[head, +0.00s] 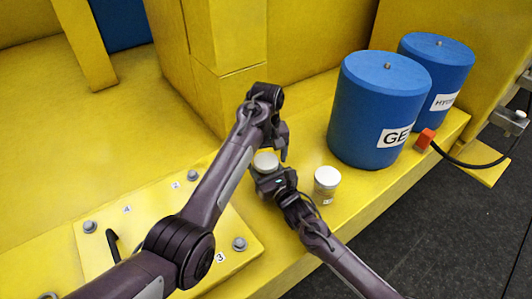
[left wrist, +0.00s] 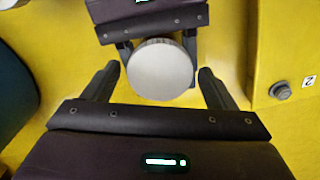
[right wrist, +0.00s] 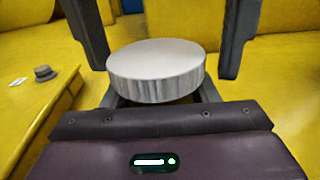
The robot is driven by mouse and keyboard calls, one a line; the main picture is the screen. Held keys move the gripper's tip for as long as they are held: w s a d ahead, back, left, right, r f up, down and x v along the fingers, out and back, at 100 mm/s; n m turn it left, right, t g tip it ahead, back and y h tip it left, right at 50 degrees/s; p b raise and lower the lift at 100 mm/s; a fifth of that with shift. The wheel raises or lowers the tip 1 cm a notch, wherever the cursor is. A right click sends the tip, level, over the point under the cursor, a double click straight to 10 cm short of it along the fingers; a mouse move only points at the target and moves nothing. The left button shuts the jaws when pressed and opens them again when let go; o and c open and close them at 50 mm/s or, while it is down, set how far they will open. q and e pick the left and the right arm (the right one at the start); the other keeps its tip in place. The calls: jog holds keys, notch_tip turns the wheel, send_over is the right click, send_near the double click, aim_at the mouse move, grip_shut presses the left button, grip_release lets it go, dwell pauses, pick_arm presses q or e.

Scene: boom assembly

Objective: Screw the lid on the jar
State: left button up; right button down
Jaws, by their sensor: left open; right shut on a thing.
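A round white lid (head: 265,161) sits level between my two grippers. It shows from above in the left wrist view (left wrist: 160,70) and from the side, with a ribbed rim, in the right wrist view (right wrist: 156,72). My right gripper (right wrist: 160,95) is shut just below the lid, on the jar, whose body is hidden. My left gripper (left wrist: 158,72) points down from above, open, with one finger on each side of the lid and a gap to it. Its fingers also hang beside the lid in the right wrist view. I cannot tell how tightly the lid sits.
A second white-lidded jar (head: 326,184) stands on the yellow ledge just right of my right gripper. Two blue drums (head: 378,105) (head: 437,70) stand behind it. A bolted yellow plate (head: 100,262) lies at left. The ledge drops to a dark floor (head: 420,225).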

pick_arm(q)
jog(key=c, duration=1)
jog(key=m, duration=0.3)
jog(key=o, duration=1.1)
jog(key=shift+c, duration=0.2)
jog(key=shift+r, duration=0.15)
jog(key=shift+r, duration=2.15)
jog(key=shift+c, duration=0.3)
